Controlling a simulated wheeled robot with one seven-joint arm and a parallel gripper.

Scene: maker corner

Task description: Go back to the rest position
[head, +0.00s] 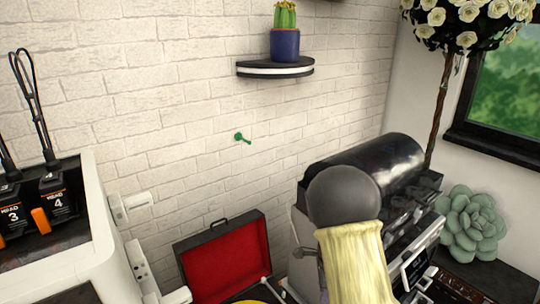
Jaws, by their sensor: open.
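My gripper is not visible in the head view, so its place and what is near it are hidden from me. The task names no object. A dark grey rounded piece (343,196) on a pale yellow pleated shape (355,262) stands large in the lower right middle, in front of a black and silver machine (372,160). I cannot tell whether it is part of my arm.
A white machine (75,245) with numbered heads fills the left. An open case with a red-lined lid (222,262) stands low in the middle. A green peg (240,137) and a shelf (275,70) with a potted cactus (285,43) are on the brick wall. A succulent (470,222) sits right.

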